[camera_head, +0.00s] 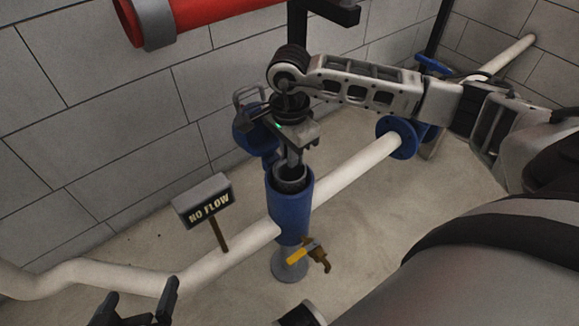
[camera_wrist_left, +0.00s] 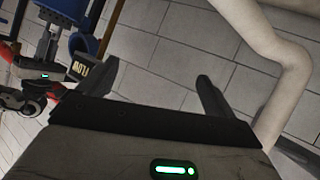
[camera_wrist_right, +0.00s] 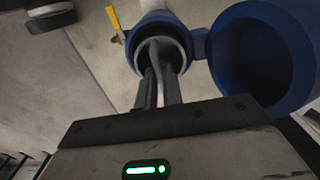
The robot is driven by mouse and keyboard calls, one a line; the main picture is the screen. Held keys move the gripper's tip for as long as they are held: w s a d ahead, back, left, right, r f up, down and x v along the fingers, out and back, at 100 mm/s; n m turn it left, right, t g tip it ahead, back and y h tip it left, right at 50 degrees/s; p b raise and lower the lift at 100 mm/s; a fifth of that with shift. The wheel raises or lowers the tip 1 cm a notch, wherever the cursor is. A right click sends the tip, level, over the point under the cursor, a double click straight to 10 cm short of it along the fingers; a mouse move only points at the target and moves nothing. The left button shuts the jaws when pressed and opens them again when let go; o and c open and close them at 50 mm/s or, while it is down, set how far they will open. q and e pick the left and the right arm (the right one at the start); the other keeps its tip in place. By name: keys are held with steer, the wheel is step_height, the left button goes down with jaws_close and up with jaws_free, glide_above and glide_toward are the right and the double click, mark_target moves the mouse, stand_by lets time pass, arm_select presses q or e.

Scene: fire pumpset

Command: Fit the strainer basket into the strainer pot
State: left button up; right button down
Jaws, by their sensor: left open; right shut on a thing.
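The blue strainer pot (camera_head: 290,215) stands upright on the white pipe. Its open mouth also shows in the right wrist view (camera_wrist_right: 150,22). My right gripper (camera_head: 293,154) is above the mouth, pointing down. In the right wrist view its fingers (camera_wrist_right: 159,92) are shut on the basket's thin upright handle (camera_wrist_right: 157,55). My left gripper (camera_head: 140,298) is open and empty at the lower left, apart from the pot; its spread fingers fill the left wrist view (camera_wrist_left: 155,78).
The blue round lid (camera_wrist_right: 262,55) hangs open beside the pot's mouth. A NO FLOW sign (camera_head: 206,202) stands left of the pot. A yellow-handled tap (camera_head: 305,253) is low on the pot. The white pipe (camera_head: 345,182) and blue flange (camera_head: 397,138) run right. A block wall is behind.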

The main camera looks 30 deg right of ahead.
mark_target(289, 169)
step_height(289, 169, down, 3)
steer(key=shift+f+b, duration=0.2)
steer(key=shift+b, duration=0.25)
steer(key=shift+f, duration=0.3)
steer(key=shift+r, duration=0.1)
steer(key=shift+f, duration=0.2)
arm_select(q)
steer(key=shift+d+r+t, duration=0.2)
steer(key=shift+r+t, duration=0.1)
steer(key=shift+r, duration=0.2)
arm_select(e)
steer(key=c, duration=1.5)
jaws_free()
steer(key=shift+c, duration=0.2)
arm_select(q)
steer(key=shift+r, duration=0.1)
arm_select(e)
steer(key=shift+r, duration=0.15)
